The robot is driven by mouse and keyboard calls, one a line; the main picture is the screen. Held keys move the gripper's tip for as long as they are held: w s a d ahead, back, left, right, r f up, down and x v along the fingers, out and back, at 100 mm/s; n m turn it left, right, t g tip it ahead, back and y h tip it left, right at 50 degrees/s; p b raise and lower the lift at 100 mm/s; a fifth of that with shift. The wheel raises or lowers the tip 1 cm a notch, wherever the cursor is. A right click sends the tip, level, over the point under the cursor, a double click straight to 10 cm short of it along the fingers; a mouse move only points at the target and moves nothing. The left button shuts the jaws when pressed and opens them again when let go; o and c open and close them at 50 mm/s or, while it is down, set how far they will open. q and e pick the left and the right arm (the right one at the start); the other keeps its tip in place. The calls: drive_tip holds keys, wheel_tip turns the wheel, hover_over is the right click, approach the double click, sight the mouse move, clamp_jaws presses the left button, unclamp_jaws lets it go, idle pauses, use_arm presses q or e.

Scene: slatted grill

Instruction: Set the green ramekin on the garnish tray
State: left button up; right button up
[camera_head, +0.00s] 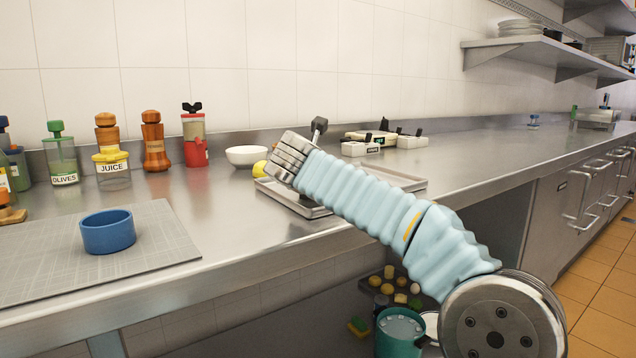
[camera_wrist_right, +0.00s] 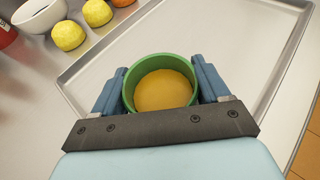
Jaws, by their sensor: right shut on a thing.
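The green ramekin (camera_wrist_right: 158,61), with a smooth orange-yellow filling, sits between the blue fingers of my right gripper (camera_wrist_right: 160,84) in the right wrist view. The fingers press on it from both sides. The metal garnish tray (camera_wrist_right: 222,32) lies beneath and beyond it, and I cannot tell whether the ramekin touches it. In the head view my right arm reaches across the tray (camera_head: 402,178), and my wrist hides the ramekin and the fingertips. My left gripper is not in view.
A white bowl (camera_head: 246,155) and lemons (camera_wrist_right: 68,35) stand beside the tray's left end. Small white containers (camera_head: 360,148) stand behind it. A blue ramekin (camera_head: 108,231) sits on a grey mat (camera_head: 50,272) at left. Jars and mills line the wall.

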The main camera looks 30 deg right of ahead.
drive_tip(key=shift+f, duration=0.15)
drive_tip(key=o, duration=1.1)
drive_tip(key=shift+o, duration=0.2)
drive_tip(key=shift+r, duration=0.3)
drive_tip(key=v, duration=1.2)
drive_tip(key=shift+f, duration=0.1)
